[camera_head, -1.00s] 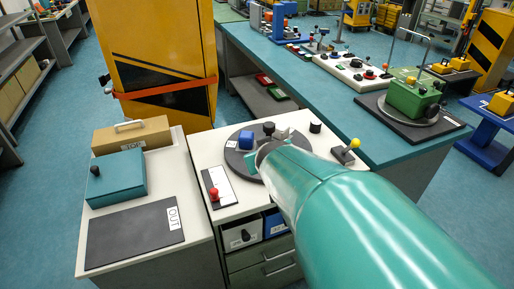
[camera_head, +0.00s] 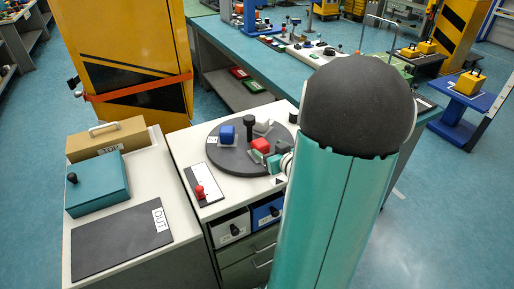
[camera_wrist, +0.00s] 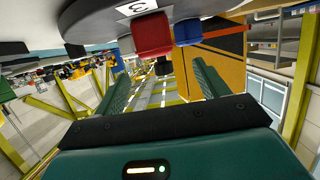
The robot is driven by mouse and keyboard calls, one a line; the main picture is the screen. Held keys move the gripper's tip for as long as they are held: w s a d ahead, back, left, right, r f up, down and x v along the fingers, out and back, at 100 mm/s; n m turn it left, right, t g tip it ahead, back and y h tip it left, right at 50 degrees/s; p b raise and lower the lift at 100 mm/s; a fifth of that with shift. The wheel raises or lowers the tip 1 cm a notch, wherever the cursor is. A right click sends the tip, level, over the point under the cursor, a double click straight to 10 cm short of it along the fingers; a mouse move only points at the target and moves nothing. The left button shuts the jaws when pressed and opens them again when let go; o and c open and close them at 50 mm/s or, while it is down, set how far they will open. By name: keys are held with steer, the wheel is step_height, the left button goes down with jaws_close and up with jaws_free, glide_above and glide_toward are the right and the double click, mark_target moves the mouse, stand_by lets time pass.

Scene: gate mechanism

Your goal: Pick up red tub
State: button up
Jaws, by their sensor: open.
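The red tub (camera_head: 261,146) stands on the dark round turntable (camera_head: 223,158) on the white cabinet top, right of a blue tub (camera_head: 227,133). In the wrist view the red tub (camera_wrist: 152,35) hangs near the top of the tilted picture, with the blue tub (camera_wrist: 188,32) to its right. My gripper (camera_wrist: 161,72) is open and empty. Its two green fingers point toward the red tub, which lies beyond the fingertips and apart from them. In the head view my gripper (camera_head: 274,163) shows partly beside the tub; my arm hides the rest.
A black post (camera_head: 250,128) and dark blocks stand close to the red tub on the turntable. A red-knobbed lever (camera_head: 199,191) is on the plate at left. A teal box (camera_head: 97,184) and a black OUT mat (camera_head: 120,240) lie on the left cabinet.

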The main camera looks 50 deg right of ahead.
mark_target(261, 143)
steer(key=x, duration=0.4)
steer(key=shift+w+f, duration=0.1)
steer(key=shift+w, duration=0.05)
steer(key=x, duration=0.5)
steer(key=shift+d+f, duration=0.15)
steer(key=shift+d, duration=0.05)
steer(key=shift+c, duration=0.4)
steer(key=c, duration=1)
